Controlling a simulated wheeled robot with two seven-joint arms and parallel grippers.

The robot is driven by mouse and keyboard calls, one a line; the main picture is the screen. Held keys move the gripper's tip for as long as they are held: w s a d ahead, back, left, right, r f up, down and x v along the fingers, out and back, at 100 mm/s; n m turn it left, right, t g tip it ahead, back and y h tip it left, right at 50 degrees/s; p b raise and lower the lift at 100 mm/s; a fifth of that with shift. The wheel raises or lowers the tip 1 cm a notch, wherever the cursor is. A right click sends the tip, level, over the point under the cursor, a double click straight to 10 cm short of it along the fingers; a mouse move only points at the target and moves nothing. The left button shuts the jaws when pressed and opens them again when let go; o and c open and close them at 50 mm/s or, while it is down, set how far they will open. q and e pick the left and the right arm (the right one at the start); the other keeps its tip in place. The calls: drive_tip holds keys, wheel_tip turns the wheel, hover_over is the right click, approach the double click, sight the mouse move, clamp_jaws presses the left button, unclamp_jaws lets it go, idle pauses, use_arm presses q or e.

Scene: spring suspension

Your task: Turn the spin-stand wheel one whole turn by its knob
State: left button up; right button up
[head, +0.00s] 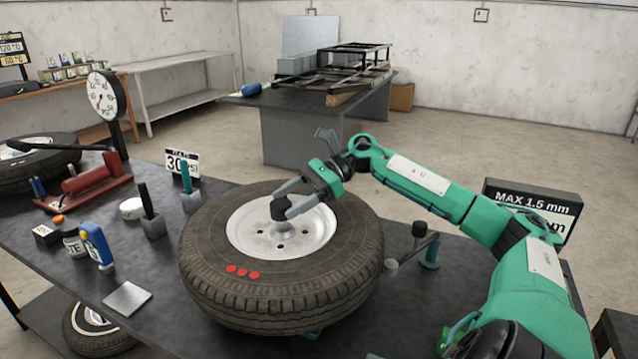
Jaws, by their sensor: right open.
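The spin-stand wheel (205,262) lies flat on the dark table, a black tyre around a white rim (250,232). A dark knob (280,208) stands on a pale post over the rim. The stand under the wheel is mostly hidden. My left gripper is out of view.
Dark tools in holders (152,213) and a "30" sign (182,163) stand left of the wheel. A dial gauge (102,97), red tool (88,178) and another tyre (30,175) are farther left. A "MAX 1.5 mm" sign (532,197) stands behind my right arm. A metal plate (127,299) lies front left.

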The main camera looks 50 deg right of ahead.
drive_tip(key=b+v, duration=0.2)
drive_tip(key=v, duration=0.8)
drive_tip(key=shift+s+d, duration=0.1)
drive_tip(key=shift+d, duration=0.1)
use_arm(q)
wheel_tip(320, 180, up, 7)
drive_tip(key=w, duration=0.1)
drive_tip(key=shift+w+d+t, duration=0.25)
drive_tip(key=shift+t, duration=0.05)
use_arm(e)
drive_tip(key=shift+s+d+r, duration=0.15)
drive_tip(key=shift+d+r, duration=0.1)
drive_tip(key=shift+d, duration=0.05)
